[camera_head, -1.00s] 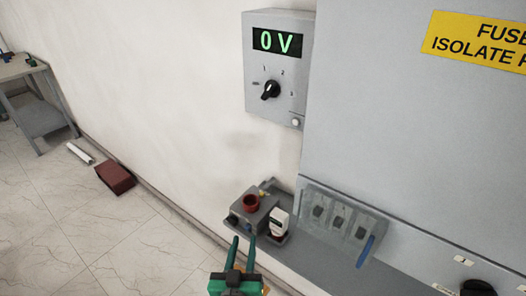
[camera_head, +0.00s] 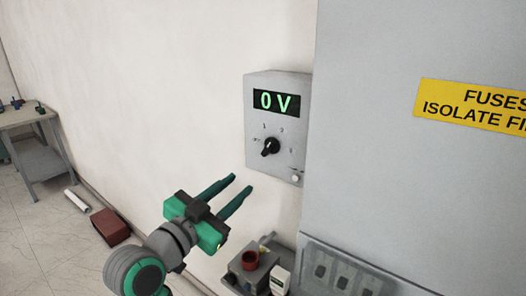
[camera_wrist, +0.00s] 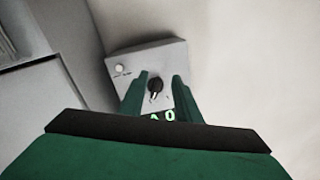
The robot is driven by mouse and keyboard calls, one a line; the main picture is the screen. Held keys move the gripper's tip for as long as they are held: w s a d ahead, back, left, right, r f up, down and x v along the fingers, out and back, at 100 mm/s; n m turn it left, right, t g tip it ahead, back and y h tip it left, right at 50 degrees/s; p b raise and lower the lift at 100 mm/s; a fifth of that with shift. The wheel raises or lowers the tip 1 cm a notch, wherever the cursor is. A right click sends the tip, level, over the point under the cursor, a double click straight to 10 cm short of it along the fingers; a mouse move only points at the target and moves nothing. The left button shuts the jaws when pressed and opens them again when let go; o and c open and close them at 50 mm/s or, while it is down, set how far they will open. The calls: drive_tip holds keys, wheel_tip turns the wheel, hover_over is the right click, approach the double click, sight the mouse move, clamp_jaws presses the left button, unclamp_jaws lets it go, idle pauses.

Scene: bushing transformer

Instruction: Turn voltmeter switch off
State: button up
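The voltmeter (camera_head: 278,125) is a grey wall box with a green "0 V" display (camera_head: 275,102). Its black rotary switch (camera_head: 271,147) sits below the display among position marks, and a small white button is at the lower right. My gripper (camera_head: 241,190) is open and empty, below and left of the switch, fingers pointing up toward the box and apart from it. In the wrist view the voltmeter (camera_wrist: 150,58) appears upside down, with the switch (camera_wrist: 155,85) showing between the two open fingers (camera_wrist: 160,80).
A large grey cabinet (camera_head: 370,150) with a yellow warning sign (camera_head: 475,106) stands right of the voltmeter. Below are a shelf with a red round part (camera_head: 250,260) and a white part (camera_head: 280,279). A table (camera_head: 32,140) and a brown block (camera_head: 110,227) are at left. The wall left of the voltmeter is bare.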

sight(267, 148)
wheel_tip(267, 148, up, 7)
drive_tip(key=s+m+g+h, duration=0.1)
drive_tip(key=s+m, duration=0.1)
drive_tip(key=m, duration=0.1)
drive_tip(key=x, duration=1)
drive_tip(key=shift+w+d+f, duration=0.1)
drive_tip(key=shift+d+f, duration=0.15)
drive_tip(key=shift+d, duration=0.1)
clamp_jaws()
